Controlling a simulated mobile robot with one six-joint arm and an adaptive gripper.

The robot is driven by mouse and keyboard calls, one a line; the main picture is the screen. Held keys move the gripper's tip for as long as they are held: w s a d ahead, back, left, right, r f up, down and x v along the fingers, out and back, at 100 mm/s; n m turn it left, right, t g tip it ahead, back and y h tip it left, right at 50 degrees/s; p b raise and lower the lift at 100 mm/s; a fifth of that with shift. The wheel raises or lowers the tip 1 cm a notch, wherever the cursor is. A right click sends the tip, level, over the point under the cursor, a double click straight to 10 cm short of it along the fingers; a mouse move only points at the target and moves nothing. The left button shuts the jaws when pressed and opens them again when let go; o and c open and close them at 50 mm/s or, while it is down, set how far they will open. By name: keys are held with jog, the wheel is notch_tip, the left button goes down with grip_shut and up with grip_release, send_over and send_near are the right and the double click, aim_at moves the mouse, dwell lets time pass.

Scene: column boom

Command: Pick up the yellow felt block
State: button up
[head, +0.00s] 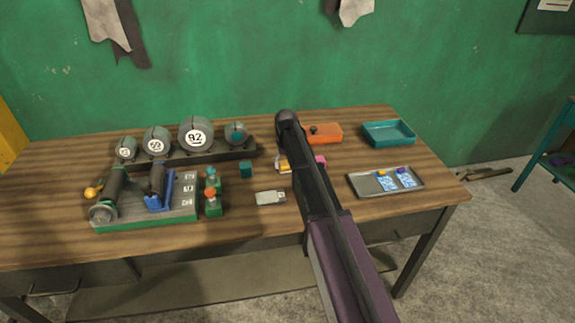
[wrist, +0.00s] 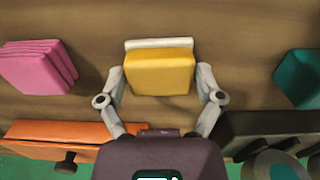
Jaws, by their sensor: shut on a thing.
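The yellow felt block (wrist: 160,74) is a soft-edged yellow block with a pale strip along its far edge in the wrist view. My gripper (wrist: 160,80) is shut on it, with one grey finger against its left side and one against its right. In the head view a small part of the yellow block (head: 284,168) shows just left of my dark arm, near the middle of the wooden table. My arm hides most of the gripper there. I cannot tell whether the block touches the table.
A pink stack (wrist: 38,66) and orange box (wrist: 70,136) lie left in the wrist view; a teal block (wrist: 298,78) lies right. In the head view, a grey-green device (head: 150,212), ball rack (head: 190,156), metal tray (head: 362,187) and teal tray (head: 389,133) occupy the table (head: 300,225). Its front is clear.

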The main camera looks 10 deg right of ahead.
aim_at(285, 163)
jog(key=shift+r, duration=0.15)
notch_tip(285, 163, up, 10)
jog(key=p, duration=1)
dwell(0.4)
jog(key=o, duration=0.6)
jog(key=c, duration=0.4)
jog(key=shift+a, duration=0.15)
